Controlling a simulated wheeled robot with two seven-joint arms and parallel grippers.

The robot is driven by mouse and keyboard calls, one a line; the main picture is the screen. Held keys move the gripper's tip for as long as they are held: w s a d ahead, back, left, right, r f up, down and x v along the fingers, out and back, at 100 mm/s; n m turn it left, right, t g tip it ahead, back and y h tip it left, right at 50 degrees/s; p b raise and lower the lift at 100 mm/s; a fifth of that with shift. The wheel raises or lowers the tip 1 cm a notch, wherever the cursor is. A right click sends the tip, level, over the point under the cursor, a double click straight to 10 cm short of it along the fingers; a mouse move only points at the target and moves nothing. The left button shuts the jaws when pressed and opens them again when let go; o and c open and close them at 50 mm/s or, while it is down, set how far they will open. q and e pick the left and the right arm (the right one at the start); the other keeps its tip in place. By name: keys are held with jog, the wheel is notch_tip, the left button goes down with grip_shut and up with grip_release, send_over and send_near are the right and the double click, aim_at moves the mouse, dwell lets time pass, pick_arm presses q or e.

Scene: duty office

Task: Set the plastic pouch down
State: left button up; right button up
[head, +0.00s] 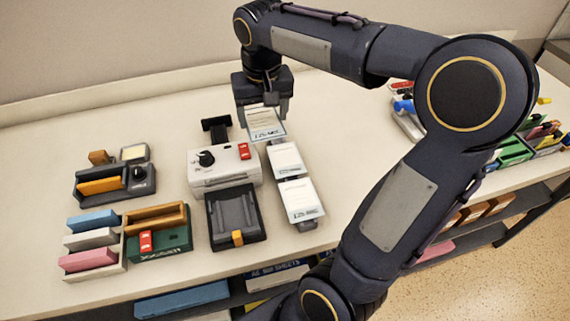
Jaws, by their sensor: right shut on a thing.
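My right gripper (264,103) reaches down from the arm above, at the back middle of the counter. It is shut on a plastic pouch (266,125), a flat white piece with printed lines and dark lettering along its front edge. The pouch is just behind two similar white pouches (301,200) lying in a row on a dark narrow holder (307,226). I cannot tell whether the held pouch touches the holder or the pouch in front. The jaws hide its back edge. My left gripper is not in view.
A white machine with a black knob (222,168) stands just left of the pouches, with a black tray (235,215) before it. Coloured blocks (92,222) and a green box (160,243) sit at left. Stationery trays (515,150) are at right.

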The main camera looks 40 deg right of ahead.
jog(key=shift+s+d, duration=0.2)
jog(key=shift+s, duration=0.85)
jog(key=shift+d+f, duration=0.1)
jog(key=shift+d, duration=0.1)
jog(key=w+d+f, duration=0.2)
jog(key=w+f, duration=0.1)
jog(key=w+d+f+p, duration=0.1)
jog(key=w+d+f, duration=0.2)
jog(key=w+d+f+p, duration=0.1)
jog(key=w+d+f, duration=0.1)
jog(key=w+d, duration=0.1)
jog(key=shift+w+d+f, duration=0.1)
jog(key=shift+w+f, duration=0.25)
jog(key=shift+f, duration=0.05)
jog(key=shift+w+d+f, duration=0.1)
jog(key=shift+d+f, duration=0.05)
jog(key=shift+f, duration=0.1)
jog(key=f, duration=0.2)
jog(key=shift+w+d+f+p, duration=0.1)
jog(key=shift+w+f+p, duration=0.1)
jog(key=shift+f+p, duration=0.15)
jog(key=shift+f, duration=0.4)
